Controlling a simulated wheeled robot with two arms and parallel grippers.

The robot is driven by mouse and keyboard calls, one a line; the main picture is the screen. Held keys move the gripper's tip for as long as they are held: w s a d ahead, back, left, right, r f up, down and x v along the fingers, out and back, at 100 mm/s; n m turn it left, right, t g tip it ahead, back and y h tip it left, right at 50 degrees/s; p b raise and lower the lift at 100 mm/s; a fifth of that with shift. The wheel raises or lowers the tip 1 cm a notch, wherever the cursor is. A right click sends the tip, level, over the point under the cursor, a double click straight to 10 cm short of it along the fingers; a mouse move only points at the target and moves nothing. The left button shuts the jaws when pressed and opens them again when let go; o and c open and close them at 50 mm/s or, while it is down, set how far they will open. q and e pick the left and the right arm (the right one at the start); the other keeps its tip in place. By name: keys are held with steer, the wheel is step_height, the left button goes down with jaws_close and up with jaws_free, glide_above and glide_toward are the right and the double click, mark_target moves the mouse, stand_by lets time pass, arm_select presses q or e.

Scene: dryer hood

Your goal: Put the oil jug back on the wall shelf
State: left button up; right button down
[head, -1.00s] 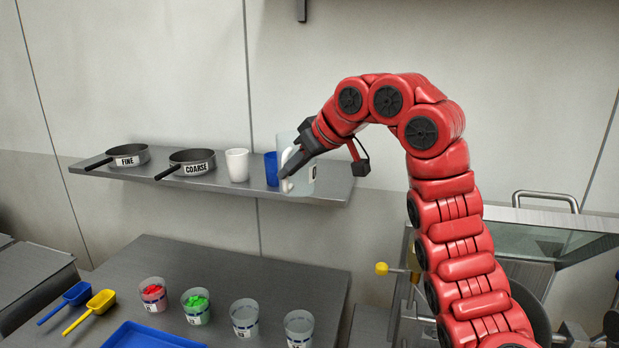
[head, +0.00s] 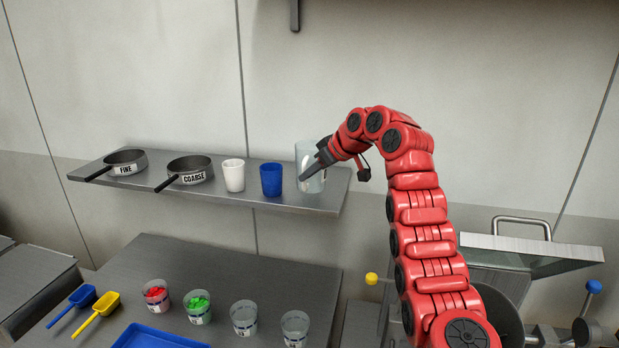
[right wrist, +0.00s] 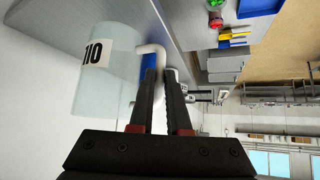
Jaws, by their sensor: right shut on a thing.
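The oil jug (head: 309,160) is a clear, pale jug with a white handle. My right gripper (head: 318,168) is shut on its handle. The jug is upright at the right part of the wall shelf (head: 235,197), right of the blue cup. Its base appears at shelf level, but I cannot tell whether it touches. My left gripper is not in view.
The shelf also holds a blue cup (head: 271,180), a white cup (head: 233,175) and two pans, COARSE (head: 190,168) and FINE (head: 126,161). Below is a table (head: 215,268) with several small cups, scoops and a blue tray (head: 160,338). A machine (head: 535,255) stands right.

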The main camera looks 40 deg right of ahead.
step_height(320, 180, down, 2)
steer(key=shift+f+p, duration=0.1)
steer(key=shift+p, duration=0.65)
steer(key=shift+f, duration=0.2)
steer(key=shift+f, duration=0.15)
steer(key=c, duration=0.9)
jaws_free()
steer(key=shift+s, duration=0.1)
